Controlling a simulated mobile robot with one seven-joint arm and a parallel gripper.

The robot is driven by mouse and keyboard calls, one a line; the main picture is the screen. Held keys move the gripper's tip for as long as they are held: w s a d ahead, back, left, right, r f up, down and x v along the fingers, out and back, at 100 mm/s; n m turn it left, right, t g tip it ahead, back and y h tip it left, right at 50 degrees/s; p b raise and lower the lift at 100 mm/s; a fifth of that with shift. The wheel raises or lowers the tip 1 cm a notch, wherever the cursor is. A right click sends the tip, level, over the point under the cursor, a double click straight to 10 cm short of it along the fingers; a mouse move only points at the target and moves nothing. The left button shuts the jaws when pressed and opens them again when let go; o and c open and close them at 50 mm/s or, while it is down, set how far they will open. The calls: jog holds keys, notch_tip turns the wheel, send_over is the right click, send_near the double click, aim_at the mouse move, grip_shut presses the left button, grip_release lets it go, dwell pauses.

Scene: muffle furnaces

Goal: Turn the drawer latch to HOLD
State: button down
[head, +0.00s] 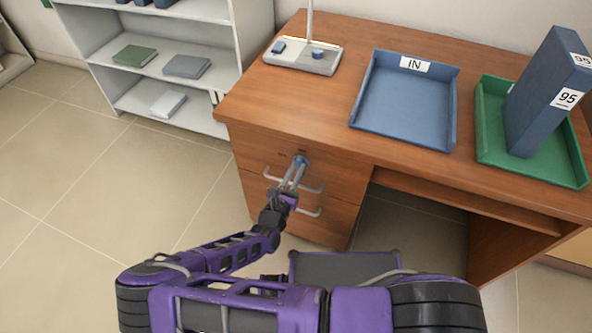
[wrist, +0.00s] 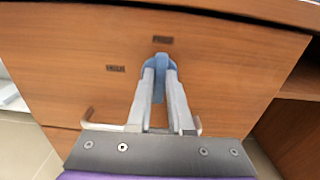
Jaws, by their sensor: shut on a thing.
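The drawer latch is a blue knob (wrist: 161,66) on the upper drawer front of the wooden desk; it also shows small in the head view (head: 301,160). My gripper (wrist: 160,80) is shut on the latch, with one grey finger on each side of it. In the head view my gripper (head: 298,172) reaches the drawer front from below. The latch's grip stands about upright in the wrist view. One small dark label (wrist: 163,40) is above the latch and another (wrist: 115,69) is to its left; their print is too blurred to read surely.
Drawer handles (head: 312,211) stick out near my gripper. On the desk top are a blue IN tray (head: 359,122), a green tray (head: 552,171) holding a blue binder (head: 545,95), and a lamp base (head: 303,60). A grey shelf (head: 170,115) stands at the left; the floor before it is clear.

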jog(key=n+p, duration=0.1)
jog(key=n, duration=0.3)
jog(key=shift+a, duration=0.1)
jog(key=shift+w+a+f+n+b, duration=0.1)
jog(key=shift+n+b, duration=0.05)
jog(key=shift+n, duration=2.1)
jog(key=shift+s+a+f+n+b, duration=0.1)
jog(key=shift+f+n+b, duration=0.05)
jog(key=shift+n, duration=2.15)
jog(key=shift+w+f+n+b, duration=0.1)
jog(key=shift+n+b, duration=0.05)
jog(key=shift+n, duration=2.1)
jog(key=c, duration=0.8)
grip_release()
